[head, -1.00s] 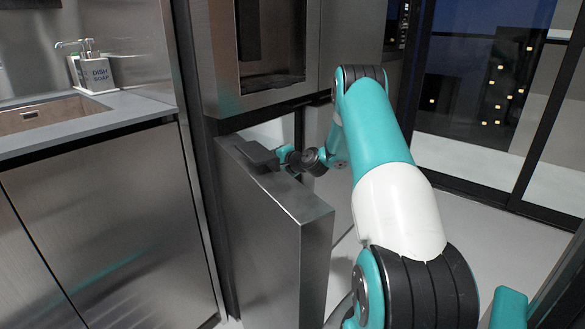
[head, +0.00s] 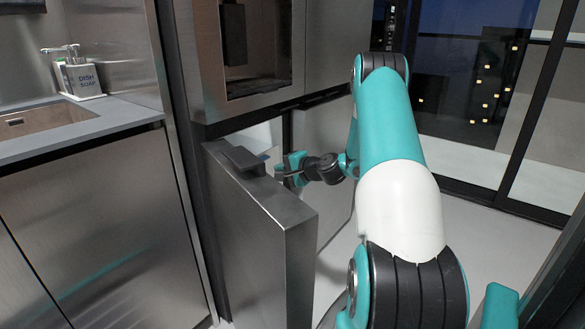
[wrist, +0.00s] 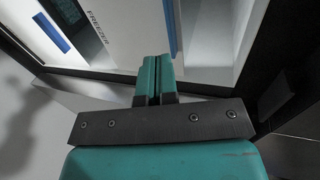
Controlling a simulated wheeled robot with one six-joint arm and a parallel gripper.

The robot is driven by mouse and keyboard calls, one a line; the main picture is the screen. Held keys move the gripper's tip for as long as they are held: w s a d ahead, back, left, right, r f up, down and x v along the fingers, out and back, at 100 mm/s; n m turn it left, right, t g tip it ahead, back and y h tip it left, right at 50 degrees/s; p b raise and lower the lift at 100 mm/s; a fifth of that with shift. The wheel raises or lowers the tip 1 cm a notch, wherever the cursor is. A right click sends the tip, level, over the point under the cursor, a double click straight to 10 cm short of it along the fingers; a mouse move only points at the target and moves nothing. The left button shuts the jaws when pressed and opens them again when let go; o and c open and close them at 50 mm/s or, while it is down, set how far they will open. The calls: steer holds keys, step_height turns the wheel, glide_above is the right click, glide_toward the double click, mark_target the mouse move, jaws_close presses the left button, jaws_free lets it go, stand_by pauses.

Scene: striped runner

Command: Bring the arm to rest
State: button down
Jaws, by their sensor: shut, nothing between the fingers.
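My gripper (wrist: 152,80) is shut and empty in the wrist view, its two teal fingers side by side. In the head view my gripper (head: 284,172) is small and partly hidden, just right of the dark handle block on top of the open freezer door (head: 262,205). I cannot tell whether it touches the door. My arm is stretched forward from the lower right and bends down toward the door's inner side.
The steel fridge (head: 300,60) with its dispenser recess stands above the open door. The wrist view shows a freezer label (wrist: 97,27).

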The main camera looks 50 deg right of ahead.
steer(key=v, duration=0.4)
steer(key=shift+r, duration=0.1)
